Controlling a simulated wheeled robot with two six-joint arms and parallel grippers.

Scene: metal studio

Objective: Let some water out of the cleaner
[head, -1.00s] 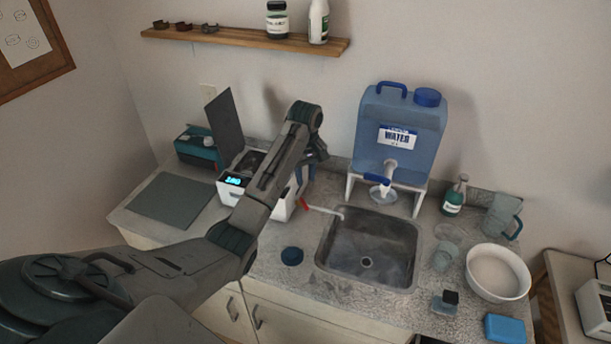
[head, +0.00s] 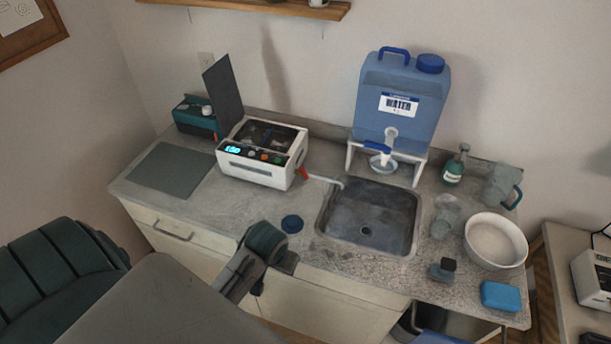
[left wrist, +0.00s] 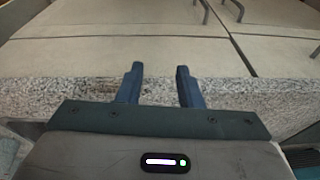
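The cleaner (head: 262,154) is a white box on the counter, with a lit blue display and its dark lid standing open. A red valve handle (head: 303,172) sits low on its right side, by a pale drain tube (head: 325,180) that reaches the sink's rim. My left arm ends in front of the counter's front edge, below and apart from the cleaner. In the left wrist view my left gripper (left wrist: 159,82) is open and empty, its two fingers apart over the speckled counter edge. My right gripper is not in view.
A metal sink (head: 368,222) is right of the cleaner, with a blue water jug (head: 402,100) on a stand behind it. A white bowl (head: 495,241) and blue sponge (head: 501,296) stand right. The counter front is mostly clear.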

